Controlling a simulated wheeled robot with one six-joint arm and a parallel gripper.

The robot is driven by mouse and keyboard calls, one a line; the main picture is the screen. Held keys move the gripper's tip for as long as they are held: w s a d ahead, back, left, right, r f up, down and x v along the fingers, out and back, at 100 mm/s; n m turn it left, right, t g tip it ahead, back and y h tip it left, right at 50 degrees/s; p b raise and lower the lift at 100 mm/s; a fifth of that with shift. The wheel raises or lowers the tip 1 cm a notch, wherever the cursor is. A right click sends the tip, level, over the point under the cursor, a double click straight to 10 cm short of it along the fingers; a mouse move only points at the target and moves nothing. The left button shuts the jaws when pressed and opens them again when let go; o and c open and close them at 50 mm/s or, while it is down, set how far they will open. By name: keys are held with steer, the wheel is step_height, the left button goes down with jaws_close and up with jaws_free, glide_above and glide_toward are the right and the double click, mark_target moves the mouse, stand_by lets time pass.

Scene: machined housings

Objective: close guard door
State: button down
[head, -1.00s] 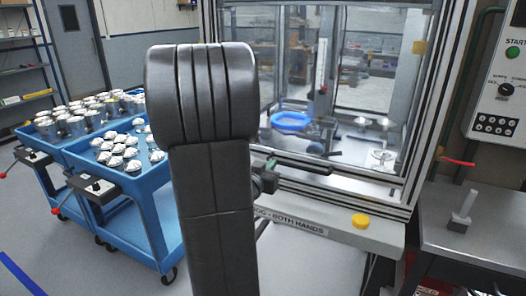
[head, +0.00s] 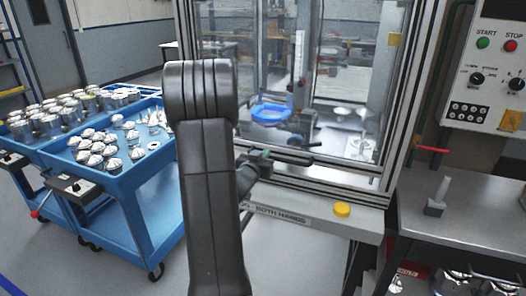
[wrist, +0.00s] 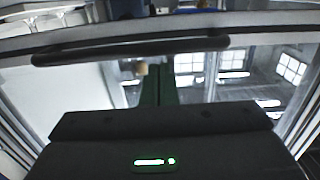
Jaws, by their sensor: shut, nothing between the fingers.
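The guard door (head: 345,95) is a clear panel in a light metal frame on the front of the machine. Its lower edge looks close to the sill, but I cannot tell whether it is fully down. Its dark bar handle (head: 292,158) runs along the bottom; in the wrist view the handle (wrist: 110,50) crosses the upper part. My gripper (head: 262,154) is at the left part of the handle, partly hidden by my arm. In the wrist view the green fingers of my gripper (wrist: 165,72) are shut, empty and reach up to the bar; contact is unclear.
Blue carts (head: 128,178) with metal parts stand at the left. A yellow button (head: 342,209) sits on the sill ledge. A control panel (head: 487,75) and a grey bench (head: 465,205) are at the right. Inside the machine is a blue ring (head: 270,112).

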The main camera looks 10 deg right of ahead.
steer(key=shift+f, duration=0.1)
stand_by(0.3)
step_height(320, 180, down, 5)
steer(key=b, duration=0.5)
steer(key=shift+f+b, duration=0.2)
steer(key=shift+b, duration=0.1)
steer(key=shift+s, duration=0.1)
